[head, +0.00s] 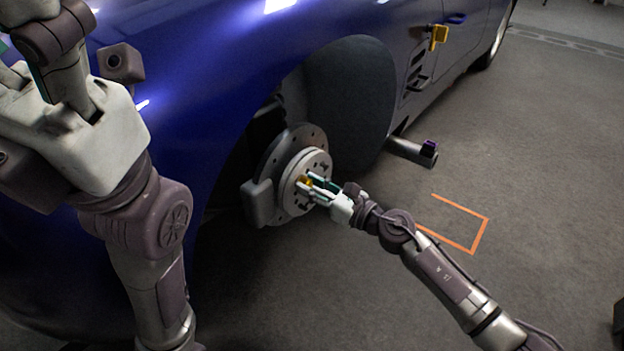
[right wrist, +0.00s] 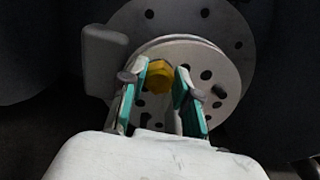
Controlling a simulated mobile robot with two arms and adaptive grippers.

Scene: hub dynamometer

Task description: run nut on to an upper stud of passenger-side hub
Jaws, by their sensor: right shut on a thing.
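The hub (head: 303,180) of the blue car is a pale round face with a rotor behind it, bare in the wheel arch. It also shows in the right wrist view (right wrist: 190,52), with several dark studs or holes around it. My right gripper (head: 311,187) is shut on a yellow nut (right wrist: 158,76) and holds it in front of the hub face. Whether the nut touches a stud is hidden behind it. My left gripper (head: 35,75) is at the upper left, cut off by the frame edge and away from the hub; its opening is unclear.
A grey caliper (head: 259,203) sits at the rotor's left edge. Orange floor lines (head: 478,235) mark open floor at right.

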